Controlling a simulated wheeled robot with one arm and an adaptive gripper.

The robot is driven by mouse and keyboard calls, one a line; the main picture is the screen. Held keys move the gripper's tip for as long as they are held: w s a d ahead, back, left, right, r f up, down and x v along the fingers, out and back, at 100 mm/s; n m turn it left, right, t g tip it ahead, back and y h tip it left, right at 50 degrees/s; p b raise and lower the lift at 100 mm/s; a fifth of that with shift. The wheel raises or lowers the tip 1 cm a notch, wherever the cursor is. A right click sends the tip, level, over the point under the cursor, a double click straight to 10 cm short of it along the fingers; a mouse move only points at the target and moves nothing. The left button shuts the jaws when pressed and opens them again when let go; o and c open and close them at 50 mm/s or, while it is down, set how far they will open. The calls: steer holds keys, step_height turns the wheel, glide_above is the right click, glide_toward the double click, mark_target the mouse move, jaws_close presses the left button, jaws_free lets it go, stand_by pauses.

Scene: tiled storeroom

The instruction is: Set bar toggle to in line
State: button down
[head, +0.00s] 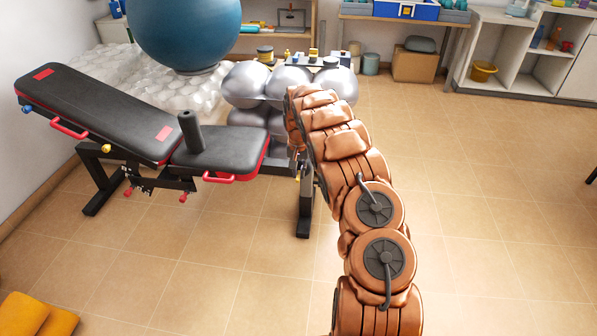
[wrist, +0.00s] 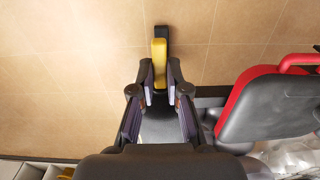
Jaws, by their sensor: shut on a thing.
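The bar toggle (wrist: 159,62) is a short yellow bar in the wrist view, at upper middle, lying lengthwise up the picture over a black part (wrist: 161,33). My gripper (wrist: 160,80) has a dark finger on each side of the bar and is shut on it. The lower end of the bar is between the fingers. In the head view my orange arm hides most of the gripper. A small yellow spot (head: 298,177) shows beside the arm there; I cannot tell if it is the toggle.
A black weight bench (head: 110,112) with red trim stands left of my arm; its seat edge (wrist: 262,105) is close right of the gripper in the wrist view. Silver balls (head: 290,82) and a blue ball (head: 187,30) are behind. The floor (head: 480,190) at right is clear.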

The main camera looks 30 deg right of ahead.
mark_target(299, 174)
stand_by(0.5)
steer(key=c, duration=1.2)
jaws_free()
steer(key=shift+o, duration=0.2)
steer(key=shift+r, duration=0.1)
step_height(299, 174, up, 12)
